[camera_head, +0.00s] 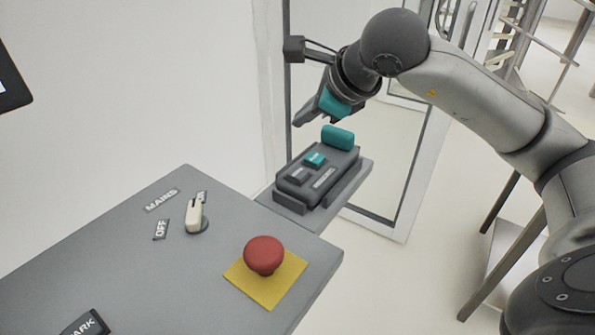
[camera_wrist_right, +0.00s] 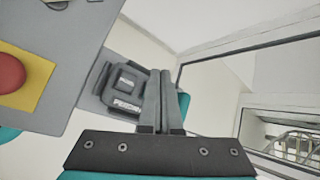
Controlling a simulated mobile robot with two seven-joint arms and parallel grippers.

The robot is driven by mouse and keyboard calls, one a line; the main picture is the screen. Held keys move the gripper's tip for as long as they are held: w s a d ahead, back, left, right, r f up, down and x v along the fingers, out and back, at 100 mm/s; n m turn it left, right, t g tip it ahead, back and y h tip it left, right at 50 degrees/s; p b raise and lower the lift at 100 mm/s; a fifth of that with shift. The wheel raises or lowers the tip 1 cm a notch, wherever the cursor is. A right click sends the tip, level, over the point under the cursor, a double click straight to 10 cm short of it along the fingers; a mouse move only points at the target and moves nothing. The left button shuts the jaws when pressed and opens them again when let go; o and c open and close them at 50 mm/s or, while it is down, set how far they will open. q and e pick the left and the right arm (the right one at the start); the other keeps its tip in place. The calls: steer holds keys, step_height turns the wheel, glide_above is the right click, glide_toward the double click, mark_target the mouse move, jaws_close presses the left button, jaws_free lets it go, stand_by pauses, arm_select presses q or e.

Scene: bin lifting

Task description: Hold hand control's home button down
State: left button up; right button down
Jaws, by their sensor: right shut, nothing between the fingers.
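The hand control (camera_head: 332,183) is a dark grey box in a grey holder. It has a teal block at its far end, a small teal button (camera_head: 314,159) and two darker labelled buttons on top. The lettering is too small to read surely, so I cannot tell which one is home. My right gripper (camera_head: 301,119) is shut and empty, in the air above and beyond the hand control, apart from it. In the right wrist view, its closed fingers (camera_wrist_right: 161,76) partly cover the hand control (camera_wrist_right: 107,79). My left gripper is not in view.
A grey panel (camera_head: 110,240) at the front left carries a cream switch (camera_head: 195,215) marked MAINS and a red mushroom button (camera_head: 264,255) on a yellow plate (camera_head: 285,284). A wall stands behind, with a framed door or panel (camera_head: 405,185) behind the hand control.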

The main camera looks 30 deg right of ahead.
steer(key=f, duration=0.1)
steer(key=b, duration=0.5)
glide_above(303, 174)
step_height(303, 174, down, 6)
steer(key=shift+r, duration=0.2)
steer(key=shift+f+b, duration=0.75)
steer(key=shift+f, duration=0.1)
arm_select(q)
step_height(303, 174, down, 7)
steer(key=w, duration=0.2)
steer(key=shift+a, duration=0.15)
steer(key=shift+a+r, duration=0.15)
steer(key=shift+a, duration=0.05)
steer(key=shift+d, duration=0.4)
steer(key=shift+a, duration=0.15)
arm_select(e)
steer(key=shift+f, duration=0.1)
arm_select(q)
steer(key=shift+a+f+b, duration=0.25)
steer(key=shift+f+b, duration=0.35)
steer(key=shift+b, duration=0.05)
arm_select(e)
steer(key=shift+f, duration=0.35)
